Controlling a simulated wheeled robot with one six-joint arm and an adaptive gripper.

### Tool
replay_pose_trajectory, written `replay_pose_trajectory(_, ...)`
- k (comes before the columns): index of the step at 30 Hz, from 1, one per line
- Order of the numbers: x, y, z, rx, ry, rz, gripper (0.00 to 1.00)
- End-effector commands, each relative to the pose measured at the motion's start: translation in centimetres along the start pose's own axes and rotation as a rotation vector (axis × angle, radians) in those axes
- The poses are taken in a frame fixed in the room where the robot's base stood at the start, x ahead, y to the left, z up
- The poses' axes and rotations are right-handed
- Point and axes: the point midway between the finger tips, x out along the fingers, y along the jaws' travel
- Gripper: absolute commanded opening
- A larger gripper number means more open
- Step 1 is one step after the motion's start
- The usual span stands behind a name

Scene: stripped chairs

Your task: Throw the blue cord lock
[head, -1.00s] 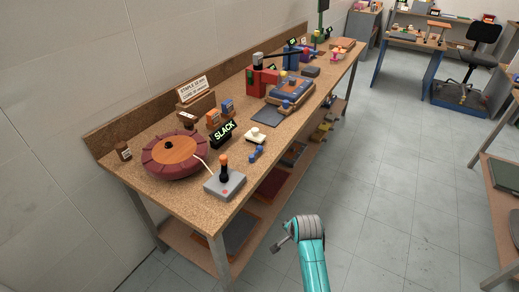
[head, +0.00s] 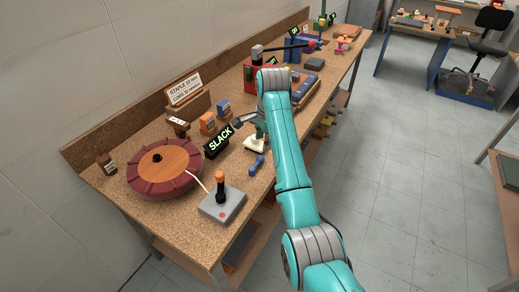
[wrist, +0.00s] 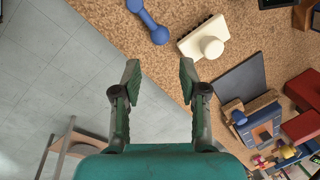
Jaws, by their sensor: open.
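A small blue dumbbell-shaped piece (head: 257,165) lies on the cork-coloured bench top near its front edge. It is the likeliest blue cord lock, but I cannot confirm this. It also shows at the top of the wrist view (wrist: 149,22). A cream block with a round knob (head: 256,143) sits just beside it, also in the wrist view (wrist: 204,38). My gripper (wrist: 160,68) is open and empty, with its fingers apart from both pieces. In the head view my arm hides much of the gripper near the cream block.
A grey joystick box with an orange-topped stick (head: 221,200) and a round red-brown reel (head: 164,168) stand to the left. A black SLACK display (head: 217,141) is behind the pieces. A blue-and-brown machine (wrist: 258,122) stands further right.

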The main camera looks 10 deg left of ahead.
Motion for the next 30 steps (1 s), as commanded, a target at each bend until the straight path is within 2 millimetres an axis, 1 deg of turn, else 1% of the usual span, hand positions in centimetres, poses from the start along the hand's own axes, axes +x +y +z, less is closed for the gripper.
replay_pose_trajectory(5, 1.8, 0.1, 0.0, 0.0, -0.001, 0.003, 0.43)
replay_pose_trajectory(12, 6.0, 0.1, 0.0, -0.001, -0.001, 0.003, 0.43)
replay_pose_trajectory(18, 9.0, 0.0, 0.0, -0.001, 0.0, 0.001, 0.43)
replay_pose_trajectory(24, 10.4, 0.0, 0.0, -0.001, 0.0, 0.0, 0.43)
replay_pose_trajectory(30, 10.7, 0.0, 0.0, -0.001, 0.0, -0.001, 0.43)
